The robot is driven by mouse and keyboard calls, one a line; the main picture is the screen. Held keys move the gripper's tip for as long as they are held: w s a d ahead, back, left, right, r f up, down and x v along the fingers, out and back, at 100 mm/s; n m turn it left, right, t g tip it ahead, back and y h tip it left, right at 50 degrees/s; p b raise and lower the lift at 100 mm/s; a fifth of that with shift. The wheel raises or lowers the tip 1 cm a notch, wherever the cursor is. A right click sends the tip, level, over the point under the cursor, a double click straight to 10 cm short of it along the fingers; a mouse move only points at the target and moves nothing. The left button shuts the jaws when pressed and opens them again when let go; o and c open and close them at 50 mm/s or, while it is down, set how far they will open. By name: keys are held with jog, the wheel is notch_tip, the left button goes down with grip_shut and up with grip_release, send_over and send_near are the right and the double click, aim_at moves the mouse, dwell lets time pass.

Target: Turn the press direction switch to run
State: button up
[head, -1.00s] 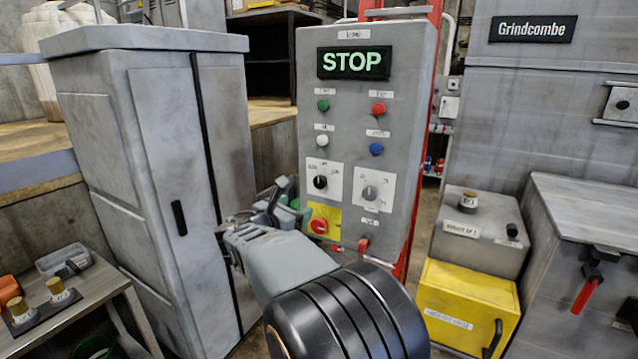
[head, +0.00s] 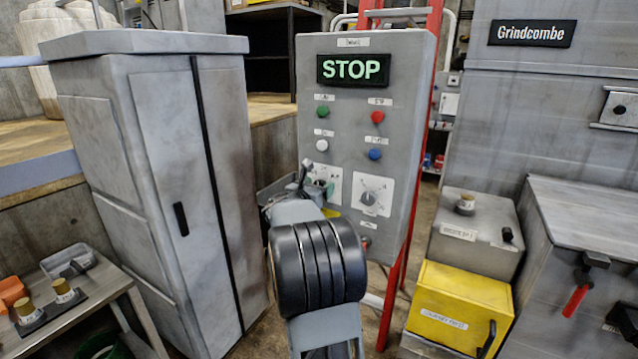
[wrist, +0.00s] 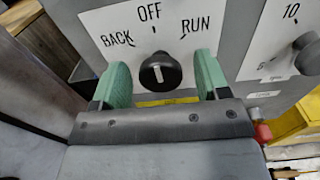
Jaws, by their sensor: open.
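The press direction switch (wrist: 160,72) is a round black knob on a white plate marked BACK, OFF and RUN in the wrist view. Its white mark stands nearly upright, in line with OFF. In the head view my gripper and arm hide the knob, and only part of its white plate (head: 333,186) shows. My gripper (wrist: 161,62) is open, with one green finger on each side of the knob and a visible gap to it on both sides. I cannot tell how deep the fingers reach. In the head view my gripper (head: 304,180) is in front of the panel.
The grey control panel (head: 346,110) has a lit STOP display (head: 353,69) and several coloured buttons. A dial (head: 368,197) sits right of the switch. A grey cabinet (head: 165,180) stands close on the left. A yellow box (head: 460,305) is low on the right.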

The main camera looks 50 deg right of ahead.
jog(key=shift+w+d, duration=0.1)
jog(key=shift+d, duration=0.4)
jog(key=shift+c, duration=0.3)
jog(key=c, duration=0.8)
jog(key=m+b, duration=0.1)
jog(key=b, duration=0.2)
jog(key=shift+f+m+b, duration=0.3)
jog(key=shift+f+b, duration=0.05)
jog(key=shift+c, duration=0.2)
jog(key=m+b, duration=0.2)
jog(key=b, duration=0.2)
jog(key=shift+f+m+b, duration=0.1)
jog(key=shift+m+b, duration=0.2)
jog(key=m+b, duration=0.3)
jog(key=b, duration=0.1)
jog(key=shift+b, duration=0.3)
jog(key=m+b, duration=0.2)
jog(key=shift+r+m+b, duration=0.25)
jog(key=shift+m+b, duration=0.05)
jog(key=shift+b, duration=0.05)
jog(key=shift+r, duration=0.1)
